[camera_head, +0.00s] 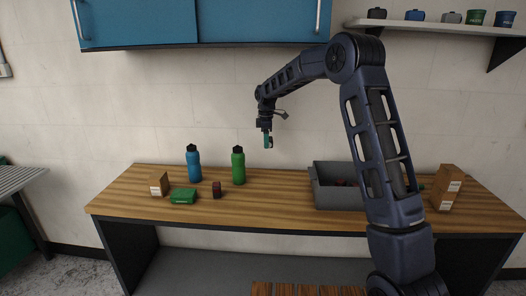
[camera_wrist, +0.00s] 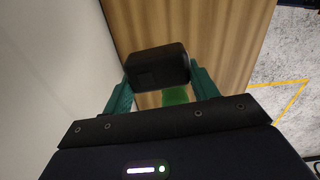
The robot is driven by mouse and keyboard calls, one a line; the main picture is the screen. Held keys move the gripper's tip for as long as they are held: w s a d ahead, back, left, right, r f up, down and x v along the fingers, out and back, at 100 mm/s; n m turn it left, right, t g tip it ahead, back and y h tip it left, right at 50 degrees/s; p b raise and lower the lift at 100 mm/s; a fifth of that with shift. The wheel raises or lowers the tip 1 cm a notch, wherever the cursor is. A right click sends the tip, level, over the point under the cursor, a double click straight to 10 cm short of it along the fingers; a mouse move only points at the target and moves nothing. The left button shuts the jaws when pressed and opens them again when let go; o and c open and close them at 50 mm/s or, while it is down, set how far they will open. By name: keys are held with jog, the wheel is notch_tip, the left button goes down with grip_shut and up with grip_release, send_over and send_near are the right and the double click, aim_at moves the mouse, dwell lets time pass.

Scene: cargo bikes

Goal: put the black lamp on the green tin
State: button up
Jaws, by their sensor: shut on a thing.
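My gripper (camera_head: 268,141) is above the wooden bench, up and to the right of the green bottle. In the wrist view my gripper (camera_wrist: 158,80) has its green fingers shut on the black lamp (camera_wrist: 157,66), a dark rounded block held crosswise. The lamp is too small to make out clearly in the head view. The green tin (camera_head: 183,196) lies flat on the left part of the bench, well below and to the left of my gripper. A green patch (camera_wrist: 175,96) shows beneath the lamp in the wrist view; I cannot tell which green thing it is.
A blue bottle (camera_head: 193,163) and a green bottle (camera_head: 238,165) stand behind the tin. A small cardboard box (camera_head: 159,184) and a dark red item (camera_head: 217,189) flank it. A grey crate (camera_head: 335,197) and a taller box (camera_head: 447,187) are at right. Bench between dark red item and crate is clear.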

jog(key=shift+r, duration=0.45)
jog(key=shift+a, duration=0.4)
jog(key=s+a+r, duration=0.1)
jog(key=s+a, duration=0.2)
jog(key=a, duration=0.6)
jog(key=s+a+r, duration=0.1)
jog(key=s+a, duration=0.2)
jog(key=a, duration=0.6)
jog(key=m, duration=0.1)
send_over(181, 193)
notch_tip(181, 193, down, 18)
jog(key=shift+w+a+f, duration=0.1)
jog(key=shift+w+f, duration=0.05)
jog(key=shift+f, duration=0.15)
jog(key=o, duration=1)
